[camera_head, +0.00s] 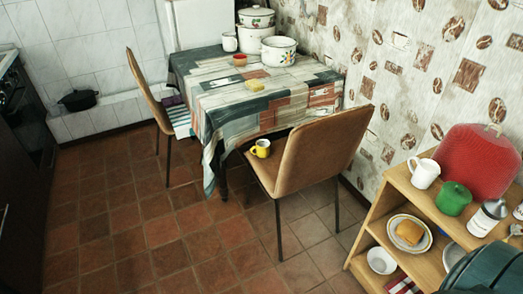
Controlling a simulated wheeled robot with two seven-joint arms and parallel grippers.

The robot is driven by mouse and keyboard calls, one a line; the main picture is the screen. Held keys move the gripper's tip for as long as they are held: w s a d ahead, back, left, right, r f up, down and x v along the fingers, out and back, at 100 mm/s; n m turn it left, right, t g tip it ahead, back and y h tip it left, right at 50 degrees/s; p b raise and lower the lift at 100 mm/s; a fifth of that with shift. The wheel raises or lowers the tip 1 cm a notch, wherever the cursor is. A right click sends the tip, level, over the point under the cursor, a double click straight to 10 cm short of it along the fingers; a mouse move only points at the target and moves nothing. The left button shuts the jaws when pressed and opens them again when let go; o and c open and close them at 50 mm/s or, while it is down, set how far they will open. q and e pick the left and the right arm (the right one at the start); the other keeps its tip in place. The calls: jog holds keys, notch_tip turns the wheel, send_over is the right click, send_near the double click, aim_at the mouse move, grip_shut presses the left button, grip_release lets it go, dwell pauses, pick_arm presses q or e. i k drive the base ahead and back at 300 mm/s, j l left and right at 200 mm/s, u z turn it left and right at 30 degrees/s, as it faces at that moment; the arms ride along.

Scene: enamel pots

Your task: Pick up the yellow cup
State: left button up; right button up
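The yellow cup (261,149) is small and stands on the seat of the brown chair (313,155) at the near side of the table. Its inside looks pale, and its handle seems to be on the left. The chair's backrest rises just to the right of the cup, and the tablecloth hangs down to its left. Neither of my grippers is in the head view.
The table (215,105) holds enamel pots (278,51), a white mug (230,41) and a red bowl (240,59). Another chair (148,92) stands left. A wooden shelf (390,185) fills the lower right. The tiled floor (150,235) is clear at centre left.

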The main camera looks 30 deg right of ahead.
aim_at(263, 146)
jog(key=z, duration=1.65)
jog(key=i+j, duration=0.15)
jog(key=i, duration=0.3)
jog(key=i+j, duration=0.1)
jog(key=i, duration=0.4)
